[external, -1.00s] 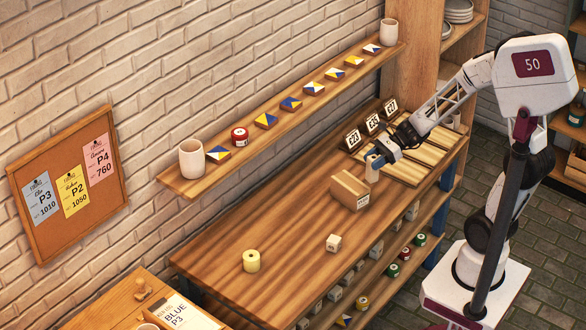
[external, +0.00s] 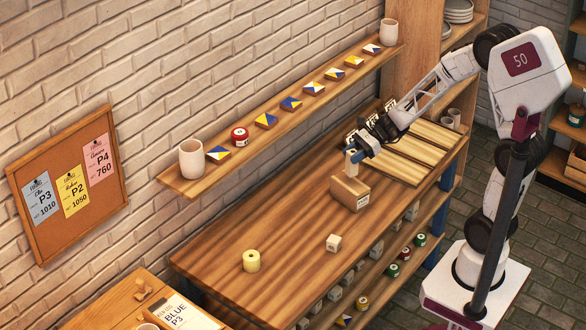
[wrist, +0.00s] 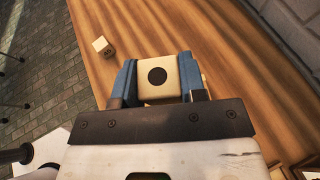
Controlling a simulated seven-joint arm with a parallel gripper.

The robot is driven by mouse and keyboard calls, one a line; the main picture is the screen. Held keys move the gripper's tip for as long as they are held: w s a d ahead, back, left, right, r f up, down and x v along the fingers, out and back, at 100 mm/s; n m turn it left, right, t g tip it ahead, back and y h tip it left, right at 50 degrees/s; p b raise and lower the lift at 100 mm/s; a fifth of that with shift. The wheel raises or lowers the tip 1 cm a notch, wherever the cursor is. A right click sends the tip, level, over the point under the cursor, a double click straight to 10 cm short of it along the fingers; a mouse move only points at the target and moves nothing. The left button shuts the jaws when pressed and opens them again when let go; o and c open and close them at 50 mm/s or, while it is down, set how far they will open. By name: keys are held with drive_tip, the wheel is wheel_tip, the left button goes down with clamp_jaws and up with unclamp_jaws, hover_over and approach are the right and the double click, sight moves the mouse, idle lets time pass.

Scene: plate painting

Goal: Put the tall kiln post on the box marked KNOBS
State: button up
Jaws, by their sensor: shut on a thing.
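My gripper (external: 356,157) is shut on a pale, squared kiln post (external: 351,167), which is upright. In the wrist view the post (wrist: 158,76) shows its end face with a round dark hole, between the two blue fingers. The brown cardboard box (external: 349,190) stands on the bench right under the post. Its white label is too small to read here. The post's lower end meets the box top in the picture; I cannot tell whether they touch. In the wrist view the box is mostly hidden behind the gripper.
A wall shelf (external: 175,183) with cups, painted tiles and a red tin runs behind. Numbered cards and boards lie right of the box. The bench's left half is mostly clear.

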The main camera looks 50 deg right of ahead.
drive_tip(key=shift+f, duration=1.75)
drive_tip(key=shift+f, duration=0.1)
drive_tip(key=o, duration=1)
drive_tip(key=shift+o, duration=0.2)
drive_tip(key=v, duration=1.2)
drive_tip(key=shift+s, duration=0.1)
